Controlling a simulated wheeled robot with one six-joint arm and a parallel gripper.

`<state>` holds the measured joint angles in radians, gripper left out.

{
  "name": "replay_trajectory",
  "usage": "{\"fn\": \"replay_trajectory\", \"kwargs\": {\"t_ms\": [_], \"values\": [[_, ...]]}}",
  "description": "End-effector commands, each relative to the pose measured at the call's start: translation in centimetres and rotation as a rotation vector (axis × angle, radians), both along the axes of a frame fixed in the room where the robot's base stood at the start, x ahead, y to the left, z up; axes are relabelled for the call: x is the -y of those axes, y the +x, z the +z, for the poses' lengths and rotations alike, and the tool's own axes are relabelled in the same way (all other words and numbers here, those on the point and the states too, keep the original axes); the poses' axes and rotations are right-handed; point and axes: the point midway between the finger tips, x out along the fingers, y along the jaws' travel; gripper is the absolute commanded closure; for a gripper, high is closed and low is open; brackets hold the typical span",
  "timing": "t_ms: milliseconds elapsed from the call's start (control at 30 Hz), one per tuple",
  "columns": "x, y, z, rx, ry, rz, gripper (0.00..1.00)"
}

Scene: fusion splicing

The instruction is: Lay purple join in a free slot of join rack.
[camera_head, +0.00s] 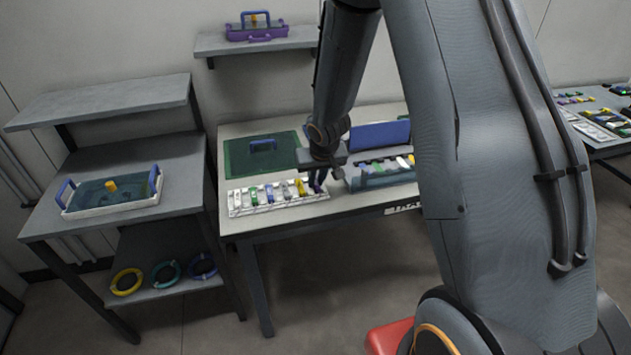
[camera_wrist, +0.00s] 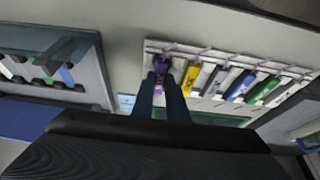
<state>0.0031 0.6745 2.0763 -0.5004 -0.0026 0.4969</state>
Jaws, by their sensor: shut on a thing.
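The join rack (camera_head: 236,208) is a white slotted rack along the front edge of the table; in the wrist view its bare rim shows (camera_wrist: 215,49). It holds several joins side by side: yellow, grey, blue, green and white. My gripper (camera_head: 320,172) is over the right end of the rack. In the wrist view my gripper (camera_wrist: 164,80) is shut on the purple join (camera_wrist: 163,74), which is at the end slot beside the yellow join (camera_wrist: 189,78). I cannot tell whether the purple join rests fully in the slot. In the head view the purple join (camera_head: 319,186) is partly hidden by the gripper.
A blue-lidded case (camera_head: 380,135) with coloured pieces stands right of the rack. A green mat (camera_head: 240,160) lies behind the rack. A white tray (camera_head: 110,207) sits on the left shelf unit. My arm hides part of the table's right side.

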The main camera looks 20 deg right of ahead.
Motion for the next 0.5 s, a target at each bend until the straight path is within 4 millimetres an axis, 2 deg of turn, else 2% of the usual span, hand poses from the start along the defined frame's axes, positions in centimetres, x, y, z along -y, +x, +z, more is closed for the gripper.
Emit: {"fn": "replay_trajectory", "kwargs": {"t_ms": [233, 267, 333, 500], "values": [[0.00, 0.01, -0.43, 0.000, 0.000, 0.000, 1.00], [0.00, -0.01, -0.35, 0.000, 0.000, 0.000, 0.82], [0.00, -0.01, -0.31, 0.000, 0.000, 0.000, 0.70], [0.00, -0.02, -0.30, 0.000, 0.000, -0.001, 0.68]]}}
